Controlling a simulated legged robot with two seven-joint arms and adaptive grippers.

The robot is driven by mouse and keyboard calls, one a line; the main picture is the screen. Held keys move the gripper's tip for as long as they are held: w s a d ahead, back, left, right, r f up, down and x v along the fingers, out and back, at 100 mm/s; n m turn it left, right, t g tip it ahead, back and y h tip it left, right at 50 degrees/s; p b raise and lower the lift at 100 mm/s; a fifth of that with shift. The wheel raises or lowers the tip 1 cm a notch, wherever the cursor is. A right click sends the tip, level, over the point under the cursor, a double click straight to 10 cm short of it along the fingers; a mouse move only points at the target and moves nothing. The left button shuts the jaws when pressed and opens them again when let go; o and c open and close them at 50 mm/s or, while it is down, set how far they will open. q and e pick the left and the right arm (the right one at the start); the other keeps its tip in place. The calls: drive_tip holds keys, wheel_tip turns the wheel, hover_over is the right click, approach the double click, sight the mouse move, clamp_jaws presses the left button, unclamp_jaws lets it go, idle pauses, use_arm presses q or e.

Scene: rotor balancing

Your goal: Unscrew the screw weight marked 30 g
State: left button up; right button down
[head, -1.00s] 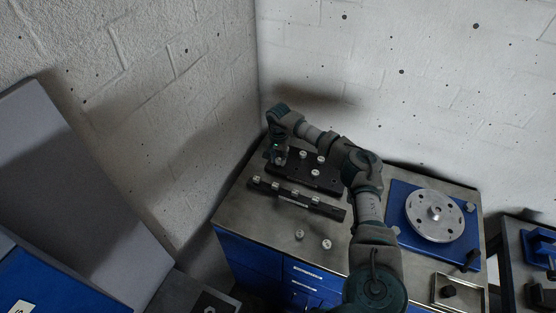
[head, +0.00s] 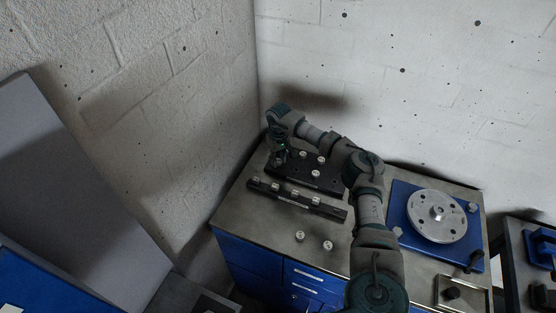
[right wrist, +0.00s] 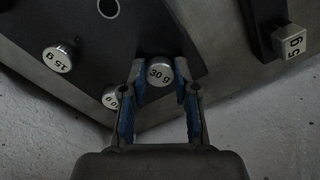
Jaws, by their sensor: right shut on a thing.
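The screw weight marked 30 g (right wrist: 160,72) is a small silver cylinder at the edge of the black weight block (right wrist: 150,30). In the right wrist view my right gripper (right wrist: 159,78) is shut on it, one blue-padded finger on each side. Its marked top faces the camera. In the head view my right gripper (head: 279,158) points down at the left end of the black block (head: 322,182); the weight is hidden there. A weight marked 15 g (right wrist: 58,58) stands beside it, and another weight (right wrist: 111,98) is partly covered by a finger. My left gripper is not in view.
A black rail (head: 327,210) with several silver weights lies in front of the block. Two loose weights (head: 300,236) stand on the grey bench top (head: 262,222). A silver rotor disc (head: 420,222) on a blue base (head: 402,196) is at right. Walls stand close behind and left.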

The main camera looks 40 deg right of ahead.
drive_tip(key=shift+n, duration=0.3)
drive_tip(key=c, duration=0.8)
unclamp_jaws()
drive_tip(key=shift+c, duration=0.6)
